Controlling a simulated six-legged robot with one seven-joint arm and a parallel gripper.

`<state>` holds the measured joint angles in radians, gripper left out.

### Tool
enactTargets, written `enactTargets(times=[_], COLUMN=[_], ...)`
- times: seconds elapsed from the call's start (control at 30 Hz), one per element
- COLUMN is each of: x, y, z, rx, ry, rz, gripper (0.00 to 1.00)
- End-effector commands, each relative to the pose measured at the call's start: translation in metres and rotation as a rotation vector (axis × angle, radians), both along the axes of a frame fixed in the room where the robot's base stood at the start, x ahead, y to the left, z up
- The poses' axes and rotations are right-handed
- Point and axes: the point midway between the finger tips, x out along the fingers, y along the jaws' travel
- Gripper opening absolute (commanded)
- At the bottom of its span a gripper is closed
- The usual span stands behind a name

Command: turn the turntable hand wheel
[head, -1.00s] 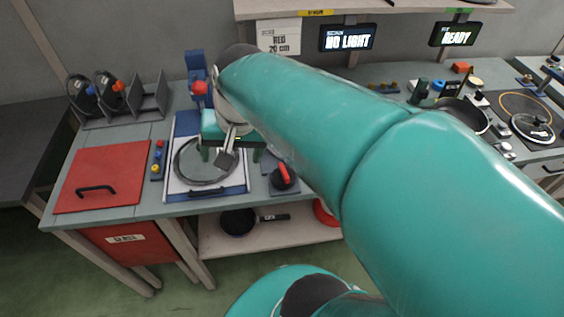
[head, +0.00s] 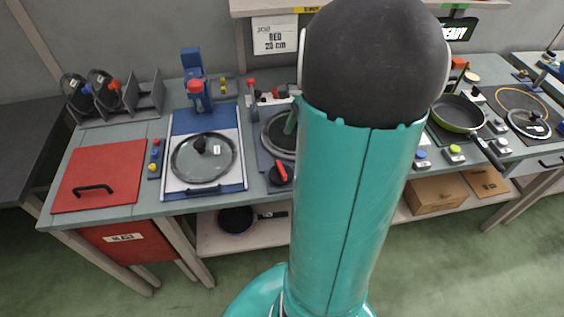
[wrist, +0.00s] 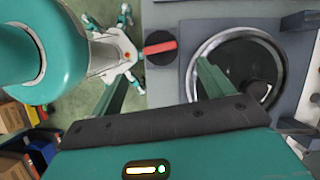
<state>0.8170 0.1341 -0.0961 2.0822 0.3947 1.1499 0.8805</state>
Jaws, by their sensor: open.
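A black knob with a red bar handle (head: 281,173), which looks like the turntable hand wheel, sits at the bench's front edge. Its red bar (wrist: 160,47) shows in the wrist view above and between my fingers. The round dark turntable (head: 270,137) is just behind the knob, partly hidden by my arm. In the wrist view the turntable (wrist: 222,45) lies right of the red bar. My gripper (wrist: 165,88) is open, its green fingers wide apart with nothing seen between them. In the head view my arm hides most of the gripper; one green finger shows over the turntable.
A glass lid (head: 190,160) lies on the blue-and-white station (head: 172,187) to the left. A red hatch (head: 120,172) is farther left. Two lids stand in a rack (head: 145,95) behind. A pan (head: 455,118) is on the right, its handle jutting forward. A shelf (head: 240,8) hangs above.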

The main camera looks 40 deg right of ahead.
Motion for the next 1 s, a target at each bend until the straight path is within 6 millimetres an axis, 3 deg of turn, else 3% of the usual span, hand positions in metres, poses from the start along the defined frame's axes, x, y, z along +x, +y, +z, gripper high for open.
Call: enactTargets(times=[0.4, 0.6, 0.87, 1.0], x=[0.012, 0.015, 0.015, 0.015], y=[0.029, 0.034, 0.035, 0.035], z=[-0.074, -0.09, -0.091, -0.091], rx=[0.002, -0.001, -0.001, -0.001], ry=[0.003, 0.0, -0.001, -0.001], rz=[0.002, 0.003, 0.003, 0.003], gripper=[0.8, 0.8, 0.8, 0.56])
